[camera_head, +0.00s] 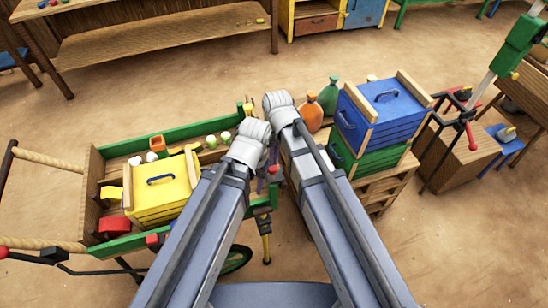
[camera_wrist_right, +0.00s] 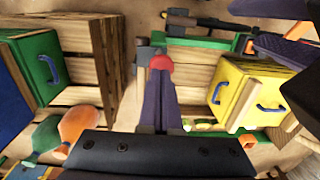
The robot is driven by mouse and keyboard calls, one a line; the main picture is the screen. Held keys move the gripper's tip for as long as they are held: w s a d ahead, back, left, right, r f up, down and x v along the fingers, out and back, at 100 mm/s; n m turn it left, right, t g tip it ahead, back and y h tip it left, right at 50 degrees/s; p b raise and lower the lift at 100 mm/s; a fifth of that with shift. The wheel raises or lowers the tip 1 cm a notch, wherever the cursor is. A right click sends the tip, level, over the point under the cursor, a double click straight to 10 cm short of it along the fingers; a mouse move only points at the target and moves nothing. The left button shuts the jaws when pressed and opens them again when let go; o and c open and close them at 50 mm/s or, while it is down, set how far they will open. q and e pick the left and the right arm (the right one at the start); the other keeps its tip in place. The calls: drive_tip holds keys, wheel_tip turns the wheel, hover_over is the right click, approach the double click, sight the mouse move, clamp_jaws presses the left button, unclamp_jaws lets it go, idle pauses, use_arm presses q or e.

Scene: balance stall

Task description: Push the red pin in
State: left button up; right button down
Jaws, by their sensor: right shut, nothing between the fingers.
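The red pin shows as a round red head (camera_wrist_right: 160,62) in the right wrist view, near dark bracket parts at the cart's end. My right gripper (camera_wrist_right: 160,80) is shut and empty. Its purple fingers point at the red head, and their tips overlap it in this view; I cannot tell whether they touch it. How deep the pin sits is hidden. In the head view both of my forearms meet near the cart's right end and cover much of that spot. My left gripper's fingers are mostly hidden there.
A green-railed cart (camera_head: 120,242) carries a yellow crate (camera_head: 165,190) and small goods. To the right, a blue crate (camera_head: 385,108) stands on a green crate (camera_head: 372,160) on a wooden stand. Orange (camera_head: 310,113) and green (camera_head: 328,95) bottle-shaped things stand close to my right arm.

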sight(274, 168)
use_arm(q)
drive_tip(key=shift+f, duration=0.6)
use_arm(e)
drive_tip(key=shift+f, duration=0.6)
wheel_tip(274, 168, down, 5)
drive_tip(key=b, duration=0.5)
drive_tip(key=shift+s+r, duration=0.25)
drive_tip(key=shift+s, duration=0.05)
use_arm(q)
drive_tip(key=f, duration=0.4)
drive_tip(key=shift+s+f, duration=0.2)
drive_tip(key=shift+f, duration=0.15)
use_arm(e)
drive_tip(key=shift+f, duration=0.1)
